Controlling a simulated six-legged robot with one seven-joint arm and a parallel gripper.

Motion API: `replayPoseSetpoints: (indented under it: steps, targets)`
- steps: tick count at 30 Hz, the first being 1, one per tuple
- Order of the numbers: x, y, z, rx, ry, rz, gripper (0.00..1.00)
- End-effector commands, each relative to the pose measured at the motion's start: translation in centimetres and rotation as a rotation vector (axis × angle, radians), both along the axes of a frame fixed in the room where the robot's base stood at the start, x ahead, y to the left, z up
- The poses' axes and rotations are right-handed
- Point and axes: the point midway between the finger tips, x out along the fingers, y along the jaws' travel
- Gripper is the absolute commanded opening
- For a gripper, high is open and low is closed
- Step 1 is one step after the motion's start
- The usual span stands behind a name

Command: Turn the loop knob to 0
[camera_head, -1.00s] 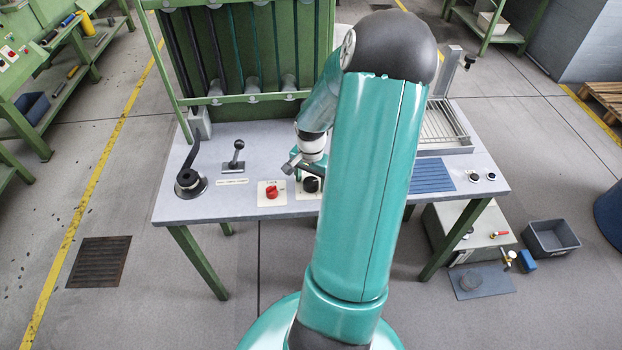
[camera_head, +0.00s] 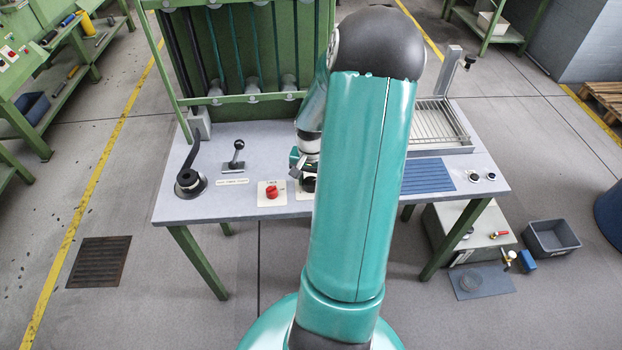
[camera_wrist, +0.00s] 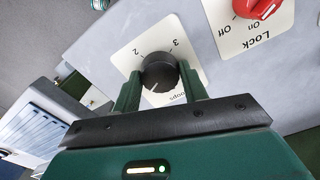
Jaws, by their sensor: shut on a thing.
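The loop knob (camera_wrist: 160,72) is a round black knob on a white plate (camera_wrist: 128,60) in the wrist view. The digits 3 and 2 show beyond it, and a partly covered label ending in "oops" shows near the right finger. A small light mark shows on the knob's near side; I cannot tell its exact setting. My gripper (camera_wrist: 160,84) is shut on the knob, one finger on each side. In the head view the knob (camera_head: 308,184) is a dark spot, partly hidden by my arm and gripper.
A red lock knob (camera_head: 271,192) sits on its own plate just left, labelled On and Off in the wrist view. A black lever (camera_head: 235,155) and a dark crank handle (camera_head: 188,180) stand farther left. A blue ribbed mat (camera_head: 428,176) lies right of my arm.

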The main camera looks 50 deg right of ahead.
Motion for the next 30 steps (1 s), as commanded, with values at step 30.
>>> replayPoseSetpoints:
  steps: [30]
  targets:
    - [0.03, -0.04, 0.05, -0.001, 0.001, 0.931, 0.2]
